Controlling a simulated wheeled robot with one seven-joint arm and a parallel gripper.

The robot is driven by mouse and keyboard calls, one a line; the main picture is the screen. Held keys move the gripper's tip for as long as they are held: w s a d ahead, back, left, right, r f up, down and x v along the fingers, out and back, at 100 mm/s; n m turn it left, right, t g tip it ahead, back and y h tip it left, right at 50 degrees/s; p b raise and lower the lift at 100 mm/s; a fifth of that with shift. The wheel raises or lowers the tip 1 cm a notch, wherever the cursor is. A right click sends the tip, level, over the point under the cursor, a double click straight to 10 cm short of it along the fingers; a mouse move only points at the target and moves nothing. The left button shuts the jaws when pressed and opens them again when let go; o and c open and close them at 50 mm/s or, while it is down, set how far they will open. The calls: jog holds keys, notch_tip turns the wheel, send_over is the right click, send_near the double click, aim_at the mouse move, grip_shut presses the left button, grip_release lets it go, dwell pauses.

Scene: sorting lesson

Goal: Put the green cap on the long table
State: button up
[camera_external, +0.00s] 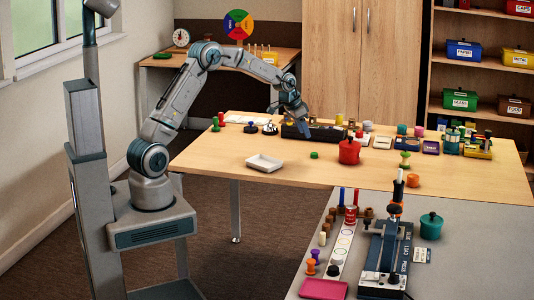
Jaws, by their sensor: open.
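A small low green disc (314,155), which looks like the green cap, lies on the wooden long table (225,155), right of a white tray and left of a red pot. My gripper (303,130) is open over the back part of this table, beside a dark rack, behind the green disc and apart from it. Its fingertips are small and partly lost against the dark rack, and I see nothing held between them.
The white tray (265,163) and red pot (349,151) stand near the disc. The dark rack (325,132) and several small items line the table's back. A grey table (300,275) with a press (385,260) adjoins in front. Bare wood shows around the tray.

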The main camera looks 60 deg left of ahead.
jog(key=s+d+r+g, duration=0.1)
jog(key=s+d+r, duration=0.3)
jog(key=s, duration=0.6)
jog(key=s+d+r, duration=0.2)
jog(key=s+r, duration=0.4)
jog(key=s, duration=0.3)
jog(key=s+d+f+n+g+y, duration=0.1)
jog(key=s+d+f, duration=0.1)
jog(key=s, duration=1.9)
jog(key=shift+s+d+f+n+g, duration=0.2)
jog(key=shift+s+n+g, duration=0.1)
jog(key=shift+n, duration=0.1)
